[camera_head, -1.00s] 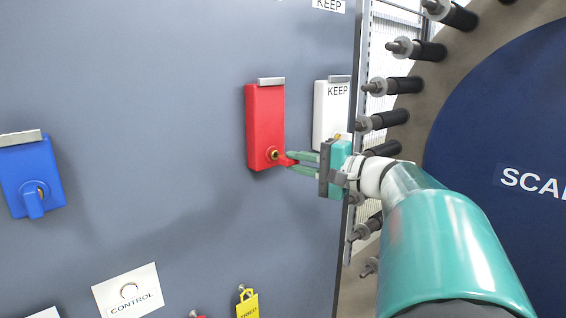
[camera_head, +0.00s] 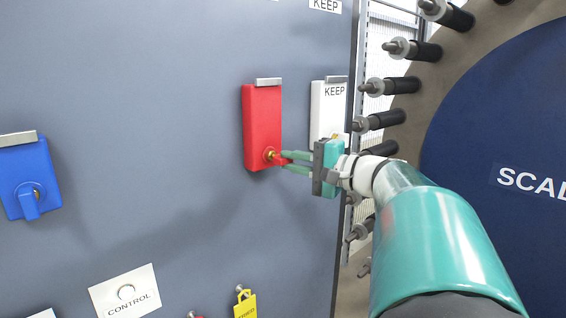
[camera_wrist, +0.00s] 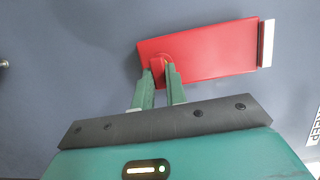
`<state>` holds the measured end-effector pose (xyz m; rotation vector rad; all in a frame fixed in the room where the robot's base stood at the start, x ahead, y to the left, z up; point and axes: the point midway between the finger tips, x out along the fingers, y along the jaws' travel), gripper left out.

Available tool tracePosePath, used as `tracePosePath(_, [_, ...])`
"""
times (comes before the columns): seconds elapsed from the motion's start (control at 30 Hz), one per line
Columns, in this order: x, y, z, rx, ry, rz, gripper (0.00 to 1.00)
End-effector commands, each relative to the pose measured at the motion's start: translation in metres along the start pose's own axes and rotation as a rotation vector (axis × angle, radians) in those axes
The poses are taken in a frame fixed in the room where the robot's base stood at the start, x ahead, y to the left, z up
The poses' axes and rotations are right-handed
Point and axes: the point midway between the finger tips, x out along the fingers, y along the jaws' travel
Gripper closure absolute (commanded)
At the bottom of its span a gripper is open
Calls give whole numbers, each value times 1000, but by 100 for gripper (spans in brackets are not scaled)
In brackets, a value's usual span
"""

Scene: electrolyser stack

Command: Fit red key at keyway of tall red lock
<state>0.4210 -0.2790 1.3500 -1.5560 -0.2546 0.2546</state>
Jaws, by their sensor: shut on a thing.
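The tall red lock (camera_head: 263,118) is mounted on the grey panel in the head view, with a brass keyway (camera_head: 269,154) near its lower end. My gripper (camera_head: 287,163) is shut on the red key (camera_head: 279,158), which lies right at the keyway and partly covers it. In the wrist view the red lock (camera_wrist: 215,50) lies sideways, and the red key (camera_wrist: 157,68) shows between the green fingertips (camera_wrist: 160,78) over the lock's keyway end. The key's tip is hidden, so I cannot tell how deep it sits.
A white lock (camera_head: 328,108) marked KEEP is close right of the red lock, behind my gripper. A blue lock (camera_head: 27,170) with a blue key is at the left. A yellow tag (camera_head: 246,304) hangs below. Black-sleeved bolts (camera_head: 383,120) line the right side.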

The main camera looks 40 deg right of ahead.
Motion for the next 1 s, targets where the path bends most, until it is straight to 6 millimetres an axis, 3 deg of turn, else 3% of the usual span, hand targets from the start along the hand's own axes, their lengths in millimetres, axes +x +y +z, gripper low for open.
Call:
tracePosePath(0.7, [13,0,-3,0,0,-1,100])
tracePosePath(0.73, [13,0,-3,0,-1,-1,82])
tracePosePath(0.83, [13,0,-3,0,-1,0,63])
tracePosePath(1.0, [12,0,-4,0,0,0,61])
